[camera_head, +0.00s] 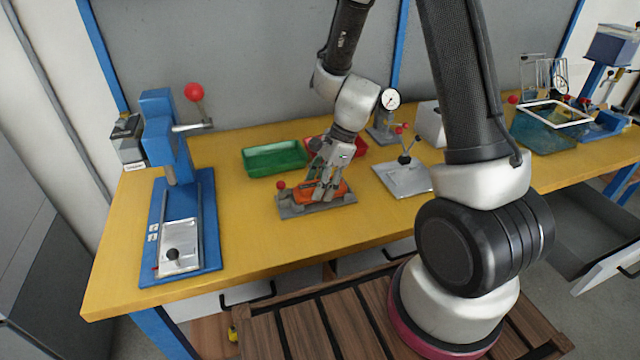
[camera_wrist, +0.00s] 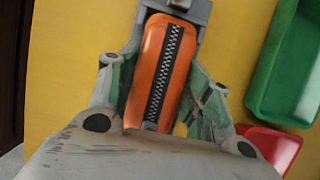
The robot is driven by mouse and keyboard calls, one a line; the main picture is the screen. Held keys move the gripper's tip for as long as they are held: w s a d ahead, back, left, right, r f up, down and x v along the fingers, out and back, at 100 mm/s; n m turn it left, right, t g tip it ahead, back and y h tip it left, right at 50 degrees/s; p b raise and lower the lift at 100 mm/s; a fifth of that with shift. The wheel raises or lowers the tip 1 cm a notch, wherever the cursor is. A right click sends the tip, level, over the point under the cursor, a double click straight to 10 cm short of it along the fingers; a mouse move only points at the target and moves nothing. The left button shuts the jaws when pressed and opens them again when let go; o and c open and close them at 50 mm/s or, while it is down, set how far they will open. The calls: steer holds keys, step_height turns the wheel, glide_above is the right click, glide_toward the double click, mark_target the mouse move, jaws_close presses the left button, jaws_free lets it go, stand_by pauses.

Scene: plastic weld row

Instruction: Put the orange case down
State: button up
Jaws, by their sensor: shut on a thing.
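The orange case (camera_wrist: 158,66) has a dark zigzag strip along its length and lies between the two fingers of my gripper (camera_wrist: 160,90) in the wrist view. In the head view my gripper (camera_head: 328,190) points down over the orange case (camera_head: 334,192), which is at a grey fixture (camera_head: 300,206) with a red knob on the yellow bench. The fingers are shut on the case. My fingers hide part of it, and I cannot tell whether it rests on the fixture or hangs just above it.
A green tray (camera_head: 275,158) and a red tray (camera_head: 358,148) stand behind the fixture. A blue press (camera_head: 165,140) stands at the left. A grey plate with a handle (camera_head: 402,178) and a dial gauge (camera_head: 390,99) are to the right. Yellow bench (camera_head: 245,240) in front is clear.

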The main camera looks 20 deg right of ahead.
steer(key=o, duration=1.1)
steer(key=shift+f, duration=0.1)
steer(key=shift+c, duration=0.2)
steer(key=v, duration=1.2)
steer(key=shift+d+r, duration=0.1)
steer(key=shift+r, duration=0.25)
steer(key=s+d+r+n+t+h, duration=0.2)
steer(key=s+d+r+n, duration=0.3)
steer(key=s+r+n, duration=0.2)
steer(key=s+d+r+n+t+h, duration=0.2)
steer(key=s+d+r+n, duration=0.3)
steer(key=s+r+n, duration=0.3)
steer(key=s+n, duration=0.3)
steer(key=s, duration=0.1)
steer(key=shift+d+r, duration=0.1)
steer(key=shift+r, duration=0.05)
